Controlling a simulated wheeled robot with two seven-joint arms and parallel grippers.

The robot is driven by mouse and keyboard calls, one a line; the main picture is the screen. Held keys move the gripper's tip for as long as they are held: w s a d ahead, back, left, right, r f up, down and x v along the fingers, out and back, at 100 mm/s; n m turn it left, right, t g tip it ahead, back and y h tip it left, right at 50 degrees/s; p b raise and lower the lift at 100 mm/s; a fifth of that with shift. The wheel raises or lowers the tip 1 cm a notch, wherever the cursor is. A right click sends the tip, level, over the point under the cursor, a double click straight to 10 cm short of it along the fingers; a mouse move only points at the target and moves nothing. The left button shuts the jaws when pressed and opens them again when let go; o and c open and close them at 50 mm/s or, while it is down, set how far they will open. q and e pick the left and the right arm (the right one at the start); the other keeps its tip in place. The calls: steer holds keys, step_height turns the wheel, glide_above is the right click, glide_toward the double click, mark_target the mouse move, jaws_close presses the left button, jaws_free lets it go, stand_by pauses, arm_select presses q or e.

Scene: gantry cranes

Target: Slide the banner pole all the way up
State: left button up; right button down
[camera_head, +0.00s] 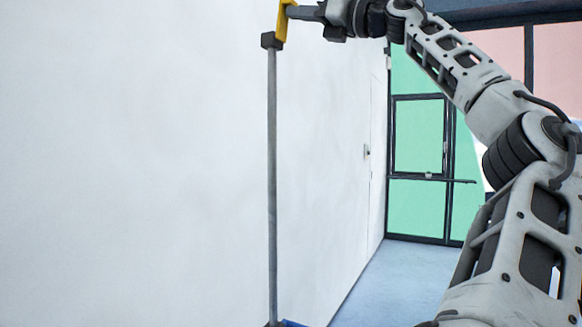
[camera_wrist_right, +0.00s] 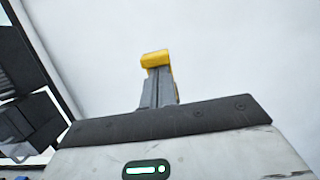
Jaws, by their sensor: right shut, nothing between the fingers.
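A thin grey upright pole (camera_head: 272,180) stands before the white wall in the head view. A dark collar (camera_head: 271,41) sits near the pole's visible top. A yellow piece (camera_head: 282,22) rises from the collar to the top edge of the picture. My right gripper (camera_head: 297,12) comes in from the right, and its grey fingers reach the yellow piece. In the right wrist view the fingers (camera_wrist_right: 158,92) are close together, with the yellow piece (camera_wrist_right: 156,59) at their tips; whether they touch cannot be told. The right gripper is shut and holds nothing. My left gripper is not in view.
A plain white wall (camera_head: 130,160) fills the left and middle. A green-paned glazed frame (camera_head: 419,135) stands at the back right, with blue floor (camera_head: 390,285) before it. A small blue part (camera_head: 293,323) shows by the pole's foot. My right arm covers the right side.

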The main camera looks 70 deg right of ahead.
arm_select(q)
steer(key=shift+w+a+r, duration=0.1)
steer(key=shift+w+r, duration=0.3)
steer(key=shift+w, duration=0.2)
arm_select(e)
steer(key=shift+r, duration=0.45)
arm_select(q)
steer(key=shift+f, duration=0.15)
arm_select(e)
steer(key=shift+f, duration=0.15)
